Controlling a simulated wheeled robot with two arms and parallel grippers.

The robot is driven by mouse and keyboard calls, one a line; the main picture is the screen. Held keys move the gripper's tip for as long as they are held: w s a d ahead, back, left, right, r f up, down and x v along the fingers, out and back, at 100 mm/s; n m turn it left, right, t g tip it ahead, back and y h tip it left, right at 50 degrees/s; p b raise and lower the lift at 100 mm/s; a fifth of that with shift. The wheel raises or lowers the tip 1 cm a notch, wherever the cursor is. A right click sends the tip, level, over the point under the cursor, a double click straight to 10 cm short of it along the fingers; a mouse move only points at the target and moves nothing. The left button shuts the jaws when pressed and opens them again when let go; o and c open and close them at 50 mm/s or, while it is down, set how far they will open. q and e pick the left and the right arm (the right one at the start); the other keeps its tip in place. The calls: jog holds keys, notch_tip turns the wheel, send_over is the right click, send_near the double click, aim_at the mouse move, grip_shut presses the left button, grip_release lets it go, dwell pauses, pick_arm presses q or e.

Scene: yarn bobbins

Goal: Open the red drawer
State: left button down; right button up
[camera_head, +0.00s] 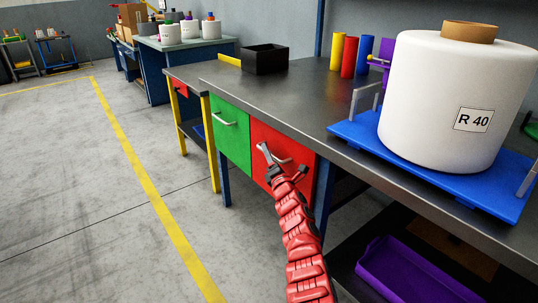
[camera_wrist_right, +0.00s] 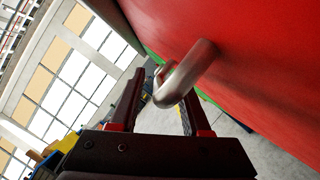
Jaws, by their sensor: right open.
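The red drawer (camera_head: 294,143) is set under the dark workbench, right of a green drawer. Its front looks flush with the bench, so it appears closed. Its metal bar handle (camera_head: 283,160) is partly behind my right gripper (camera_head: 281,166), at the end of the red arm. In the right wrist view, the red drawer front (camera_wrist_right: 240,60) fills the upper right. The curved handle (camera_wrist_right: 186,75) shows between the fingers of my open right gripper (camera_wrist_right: 160,95). I cannot tell whether the fingers touch it. My left gripper is not in view.
The green drawer (camera_head: 231,128) has its own handle. On the bench top (camera_head: 300,96) stand a black box (camera_head: 265,60), coloured tubes and a large white bobbin (camera_head: 450,95) on a blue base. A purple tray (camera_head: 410,275) lies below. The floor at left is clear.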

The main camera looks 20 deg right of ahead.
grip_shut()
dwell(1.3)
